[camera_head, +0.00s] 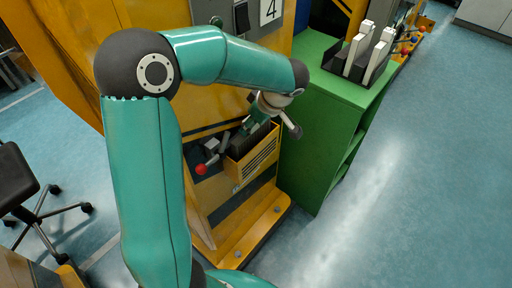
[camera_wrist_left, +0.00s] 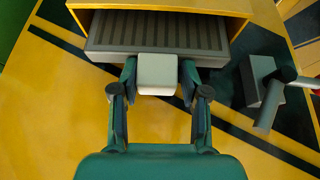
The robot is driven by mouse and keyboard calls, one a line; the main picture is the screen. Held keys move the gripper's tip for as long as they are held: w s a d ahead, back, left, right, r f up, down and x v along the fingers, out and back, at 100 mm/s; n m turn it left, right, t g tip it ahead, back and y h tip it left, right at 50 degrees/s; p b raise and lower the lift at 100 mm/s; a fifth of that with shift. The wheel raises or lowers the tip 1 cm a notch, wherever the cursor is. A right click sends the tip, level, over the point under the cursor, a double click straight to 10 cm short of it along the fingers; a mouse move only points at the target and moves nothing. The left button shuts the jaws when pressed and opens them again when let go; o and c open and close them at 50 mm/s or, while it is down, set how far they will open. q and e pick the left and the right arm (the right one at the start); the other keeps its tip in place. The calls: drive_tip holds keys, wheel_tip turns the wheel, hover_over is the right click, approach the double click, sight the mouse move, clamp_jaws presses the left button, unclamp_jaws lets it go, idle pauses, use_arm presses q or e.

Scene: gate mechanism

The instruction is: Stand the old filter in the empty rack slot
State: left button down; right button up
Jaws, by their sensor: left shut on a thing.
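The old filter (camera_wrist_left: 160,30) is a dark grey, ribbed block. In the left wrist view it sits inside the yellow housing (camera_wrist_left: 190,5), its grey front edge at the opening. A pale block-like handle (camera_wrist_left: 157,70) projects from its front. My left gripper (camera_wrist_left: 158,84) is shut on this handle, one finger on each side. In the head view my left gripper (camera_head: 255,118) is at the yellow housing (camera_head: 258,158), partly hidden by my wrist. The rack (camera_head: 352,66) stands on the green cabinet, with white-topped upright filters (camera_head: 381,48) and a gap between them.
A lever with a red knob (camera_head: 201,169) is left of the housing; its grey bracket (camera_wrist_left: 262,85) shows at right in the wrist view. The green cabinet (camera_head: 318,125) stands right of the yellow machine. Open floor (camera_head: 420,190) lies to the right. A chair (camera_head: 15,180) is at left.

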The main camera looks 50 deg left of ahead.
use_arm(q)
drive_tip(key=shift+s+d+f, duration=0.1)
drive_tip(key=shift+d+f, duration=0.1)
drive_tip(key=shift+f, duration=0.5)
drive_tip(key=shift+r, duration=0.1)
drive_tip(key=shift+w+a+r+p, duration=0.1)
drive_tip(key=shift+w+r+p, duration=0.05)
drive_tip(key=shift+r+p, duration=0.3)
drive_tip(key=shift+w+a+r+p, duration=0.1)
drive_tip(key=shift+w+r+p, duration=0.1)
drive_tip(key=shift+r, duration=0.3)
wheel_tip(320, 180, up, 10)
drive_tip(key=p, duration=0.5)
drive_tip(key=shift+r, duration=0.25)
drive_tip(key=shift+s+r, duration=0.1)
drive_tip(key=shift+r, duration=0.55)
drive_tip(key=shift+d, duration=0.1)
